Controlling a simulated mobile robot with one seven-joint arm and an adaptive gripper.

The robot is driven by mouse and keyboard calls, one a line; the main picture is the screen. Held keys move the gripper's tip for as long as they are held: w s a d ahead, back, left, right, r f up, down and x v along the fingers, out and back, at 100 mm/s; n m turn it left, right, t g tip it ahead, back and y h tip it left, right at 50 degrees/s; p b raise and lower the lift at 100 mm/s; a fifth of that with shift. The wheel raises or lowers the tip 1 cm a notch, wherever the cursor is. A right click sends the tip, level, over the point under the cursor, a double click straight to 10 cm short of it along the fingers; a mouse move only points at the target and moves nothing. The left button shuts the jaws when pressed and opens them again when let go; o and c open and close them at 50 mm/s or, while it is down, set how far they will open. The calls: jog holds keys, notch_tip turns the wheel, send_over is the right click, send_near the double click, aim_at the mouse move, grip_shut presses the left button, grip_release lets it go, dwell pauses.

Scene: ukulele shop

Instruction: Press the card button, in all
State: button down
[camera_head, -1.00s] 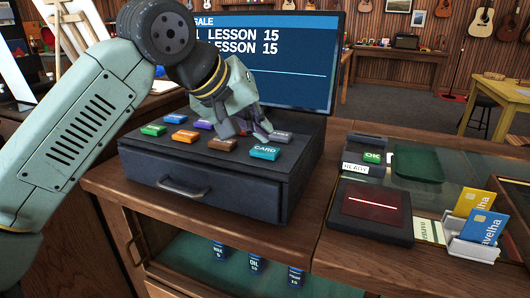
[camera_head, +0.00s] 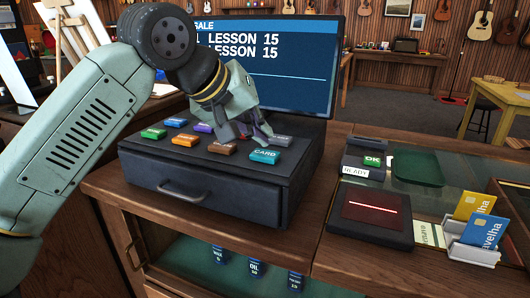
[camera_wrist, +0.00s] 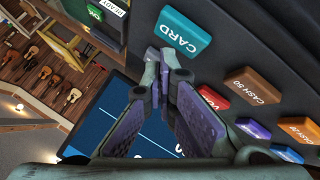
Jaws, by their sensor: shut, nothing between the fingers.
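The card button (camera_head: 264,156) is a teal key marked CARD at the front right of the dark till (camera_head: 215,203). It also shows in the wrist view (camera_wrist: 183,30), at the top middle. My gripper (camera_head: 264,138) is shut and empty, pointing down over the keys. In the wrist view its fingertips (camera_wrist: 166,60) lie close to the card button's edge, not over its lettering. I cannot tell whether they touch it. The sale screen (camera_head: 290,65) behind the till shows two lesson lines at 15, partly hidden by my arm.
Other keys crowd close by: an orange-brown CASH 50 key (camera_wrist: 253,85), a red key (camera_wrist: 212,97) partly hidden, and a grey key (camera_head: 281,141) beside my fingertips. A card terminal (camera_head: 365,165) reading READY, a scanner pad (camera_head: 370,214) and a card holder (camera_head: 473,253) stand at right.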

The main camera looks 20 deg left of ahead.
aim_at(261, 152)
jog(key=shift+f+b, duration=0.4)
jog(key=shift+f, duration=0.05)
jog(key=shift+f+b, duration=0.4)
jog(key=shift+f, duration=0.1)
dwell(0.6)
jog(key=shift+r, duration=0.1)
jog(key=shift+r+p, duration=0.65)
jog(key=shift+r, duration=0.2)
jog(key=shift+r, duration=0.1)
notch_tip(261, 152, up, 5)
jog(key=p, duration=0.4)
dwell(0.7)
